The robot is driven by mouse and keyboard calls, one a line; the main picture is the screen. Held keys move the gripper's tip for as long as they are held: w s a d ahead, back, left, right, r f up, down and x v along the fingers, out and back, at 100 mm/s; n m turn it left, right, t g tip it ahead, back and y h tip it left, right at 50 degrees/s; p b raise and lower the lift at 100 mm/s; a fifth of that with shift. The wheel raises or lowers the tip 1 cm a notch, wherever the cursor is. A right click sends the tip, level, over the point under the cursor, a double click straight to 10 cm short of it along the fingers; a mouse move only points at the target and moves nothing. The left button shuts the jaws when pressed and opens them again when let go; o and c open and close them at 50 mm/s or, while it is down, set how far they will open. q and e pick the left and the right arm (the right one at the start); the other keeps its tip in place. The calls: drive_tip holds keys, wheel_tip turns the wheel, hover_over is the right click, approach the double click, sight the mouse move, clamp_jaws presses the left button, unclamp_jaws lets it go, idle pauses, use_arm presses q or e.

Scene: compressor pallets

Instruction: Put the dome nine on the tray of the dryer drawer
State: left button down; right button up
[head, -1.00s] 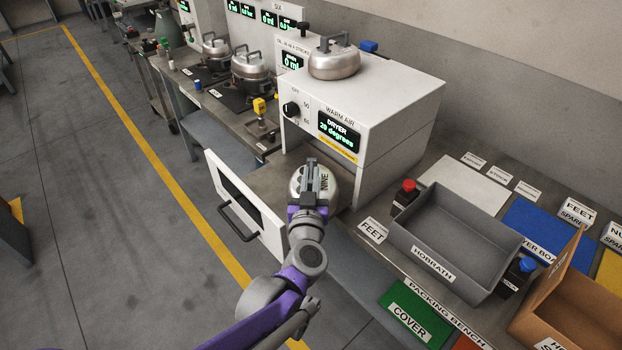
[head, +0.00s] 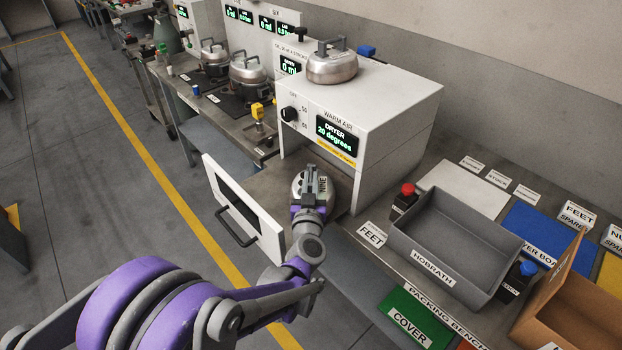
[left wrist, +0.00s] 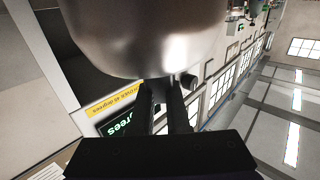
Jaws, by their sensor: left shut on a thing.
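The dome nine (head: 326,190) is a rounded silver metal dome with NINE marked on its side. My left gripper (head: 312,182) is shut on it, and the gripper covers part of the dome. In the left wrist view the dome (left wrist: 150,35) fills the top, with the gripper's fingers (left wrist: 170,105) just below it. The dryer drawer (head: 245,208) stands pulled open, its white front with a dark handle facing left. The dome is over the drawer's tray (head: 262,188); whether it touches the tray I cannot tell. My right gripper is not in view.
A grey bin (head: 445,240) and a cardboard box (head: 560,300) are on the packing bench at the right. Open floor lies left of the drawer.

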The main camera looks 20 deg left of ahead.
use_arm(q)
drive_tip(key=shift+w+a+f, duration=0.15)
drive_tip(key=shift+w+f, duration=0.05)
drive_tip(key=shift+w, duration=0.2)
drive_tip(key=shift+w+a+f, duration=0.15)
drive_tip(key=shift+w+f, duration=0.05)
drive_tip(key=shift+w, duration=0.2)
drive_tip(key=shift+f, duration=0.25)
drive_tip(key=shift+s, duration=0.15)
drive_tip(key=shift+f, duration=0.2)
drive_tip(key=c, duration=0.9)
unclamp_jaws()
drive_tip(key=shift+r, duration=0.15)
